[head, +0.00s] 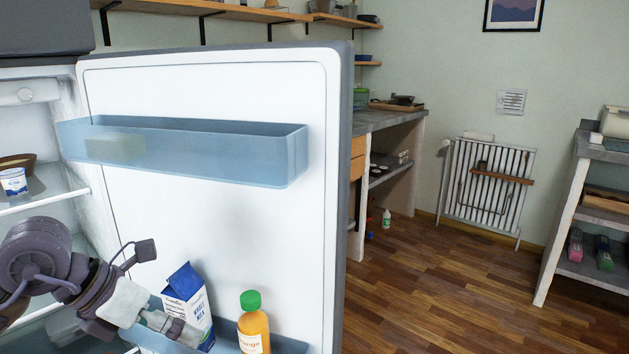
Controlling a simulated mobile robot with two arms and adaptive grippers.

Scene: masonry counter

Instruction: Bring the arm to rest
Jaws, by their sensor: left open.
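My left gripper (160,293) comes in from the left in the head view, at the open fridge. Its jaws are open, with one finger up and the other low in front of the milk carton (189,304). The blue and white carton stands tilted in the lower door bin (284,346), its lower left part hidden by the finger. I cannot tell whether the finger touches it. An orange juice bottle (254,325) with a green cap stands to the right in the same bin. My right gripper is not in view.
The fridge door (230,225) stands wide open and has a blue upper bin (235,152). A yogurt cup (14,181) and a brown bowl (17,162) sit on the fridge shelf at left. The wooden floor (420,285) to the right is clear.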

